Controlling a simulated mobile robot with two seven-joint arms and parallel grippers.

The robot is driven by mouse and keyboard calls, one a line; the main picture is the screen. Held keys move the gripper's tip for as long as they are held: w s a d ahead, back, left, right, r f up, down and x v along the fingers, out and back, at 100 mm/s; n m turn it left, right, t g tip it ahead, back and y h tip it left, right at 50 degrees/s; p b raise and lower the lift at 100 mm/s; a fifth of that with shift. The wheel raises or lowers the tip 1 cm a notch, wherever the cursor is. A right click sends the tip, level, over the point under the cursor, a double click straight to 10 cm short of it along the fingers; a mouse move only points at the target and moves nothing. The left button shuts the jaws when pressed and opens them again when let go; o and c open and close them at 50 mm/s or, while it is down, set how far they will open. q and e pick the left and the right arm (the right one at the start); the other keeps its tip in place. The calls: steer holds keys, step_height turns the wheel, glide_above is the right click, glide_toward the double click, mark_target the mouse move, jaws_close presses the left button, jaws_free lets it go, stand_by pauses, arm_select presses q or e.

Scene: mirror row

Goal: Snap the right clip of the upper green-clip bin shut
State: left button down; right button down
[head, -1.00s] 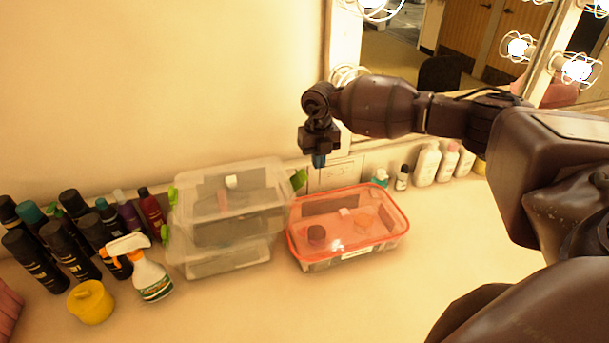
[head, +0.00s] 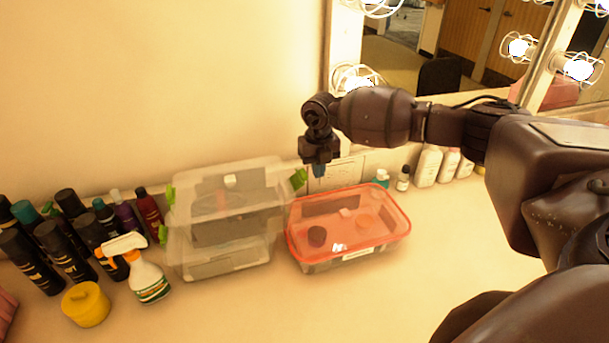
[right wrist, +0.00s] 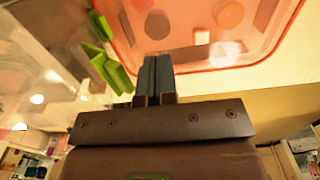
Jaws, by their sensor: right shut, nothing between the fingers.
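The upper green-clip bin (head: 232,200) is clear with a translucent lid and sits stacked on another clear bin (head: 225,260). Its right clip (head: 299,179) is green and sticks up and outward from the lid's right side. My right gripper (head: 319,172) is shut and empty, pointing down just right of the clip, apart from it in the head view. In the right wrist view the shut fingers (right wrist: 156,75) are close beside the green clip (right wrist: 106,68); I cannot tell whether they touch. My left gripper is not in view.
A clear bin with a red-rimmed lid (head: 348,225) stands right of the stack, below my gripper. A spray bottle (head: 150,280), a yellow tub (head: 86,303) and several dark bottles stand left. White bottles (head: 428,166) line the wall right. The front counter is clear.

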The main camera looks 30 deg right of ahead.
mark_target(286, 175)
steer(key=shift+a+r, duration=0.1)
steer(key=shift+a, duration=0.05)
steer(key=shift+w+a+r+p, duration=0.1)
steer(key=shift+w+a+r, duration=0.05)
steer(key=shift+a, duration=0.4)
steer(key=shift+w+a+r+p, duration=0.1)
steer(key=shift+w+a, duration=0.05)
steer(key=shift+a, duration=0.45)
steer(key=shift+w+a+r+p, duration=0.1)
steer(key=shift+w+a+r, duration=0.05)
steer(key=shift+a, duration=0.4)
steer(key=shift+w+a+r, duration=0.1)
steer(key=shift+a, duration=0.2)
steer(key=shift+w+a+r, duration=0.15)
steer(key=shift+a+r, duration=0.05)
steer(key=shift+a, duration=0.8)
steer(key=shift+w+a+r, duration=0.2)
steer(key=shift+a+r, duration=0.05)
steer(key=shift+a, duration=0.45)
steer(key=shift+w+a, duration=0.1)
steer(key=shift+a, duration=0.2)
steer(key=shift+r, duration=0.2)
